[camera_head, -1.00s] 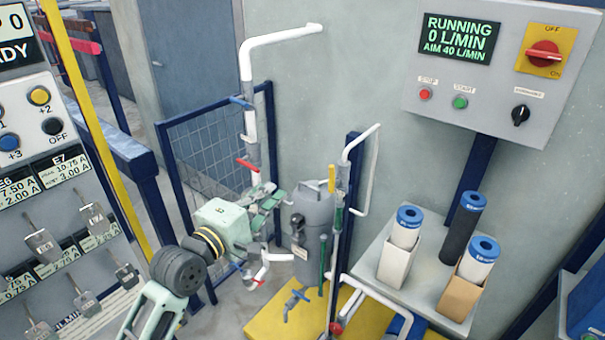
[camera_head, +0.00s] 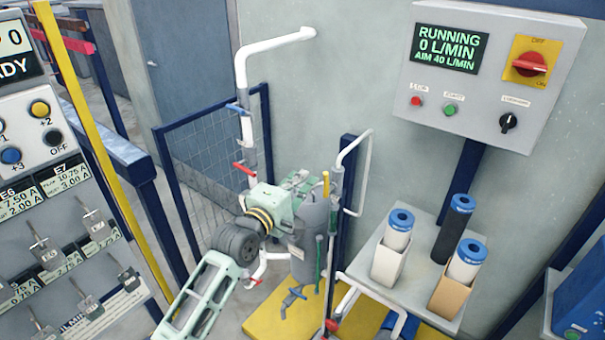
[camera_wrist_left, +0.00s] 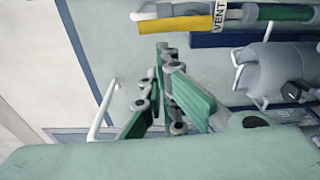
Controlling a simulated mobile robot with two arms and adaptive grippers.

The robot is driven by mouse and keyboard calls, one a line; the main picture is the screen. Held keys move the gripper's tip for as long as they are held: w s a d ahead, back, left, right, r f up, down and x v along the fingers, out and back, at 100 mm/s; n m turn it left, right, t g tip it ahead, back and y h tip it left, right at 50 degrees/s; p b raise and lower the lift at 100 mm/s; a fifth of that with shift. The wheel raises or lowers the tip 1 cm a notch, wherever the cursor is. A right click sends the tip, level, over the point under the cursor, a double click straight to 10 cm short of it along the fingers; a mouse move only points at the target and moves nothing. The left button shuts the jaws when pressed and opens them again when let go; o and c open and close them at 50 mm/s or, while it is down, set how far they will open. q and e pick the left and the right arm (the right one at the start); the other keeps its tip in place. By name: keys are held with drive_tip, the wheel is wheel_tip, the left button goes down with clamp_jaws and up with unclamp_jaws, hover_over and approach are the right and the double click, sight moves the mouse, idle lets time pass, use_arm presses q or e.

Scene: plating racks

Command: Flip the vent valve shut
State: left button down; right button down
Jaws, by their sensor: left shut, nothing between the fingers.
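The vent valve's yellow handle (camera_head: 326,185) stands upright beside the top of the grey filter vessel (camera_head: 313,215), roughly in line with its thin pipe. In the left wrist view the yellow handle (camera_wrist_left: 176,24) lies at the top, next to a white "VENT" label (camera_wrist_left: 218,15). My left gripper (camera_head: 300,181) is just left of the handle in the head view. Its green fingers (camera_wrist_left: 178,90) are closed together, empty and apart from the handle in the wrist view. My right gripper is not in view.
A white pipe (camera_head: 241,70) with a red-handled valve (camera_head: 244,169) rises to the left. A white pipe loop (camera_head: 366,170) stands right of the vent handle. A table (camera_head: 412,287) with several cartridges is further right. The control box (camera_head: 492,70) reads "RUNNING 0 L/MIN".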

use_arm(q)
drive_tip(key=shift+s+d, duration=0.1)
drive_tip(key=shift+d, duration=0.15)
drive_tip(key=shift+s+d+r+m, duration=0.1)
drive_tip(key=shift+d+r+m, duration=0.1)
drive_tip(key=shift+m, duration=0.3)
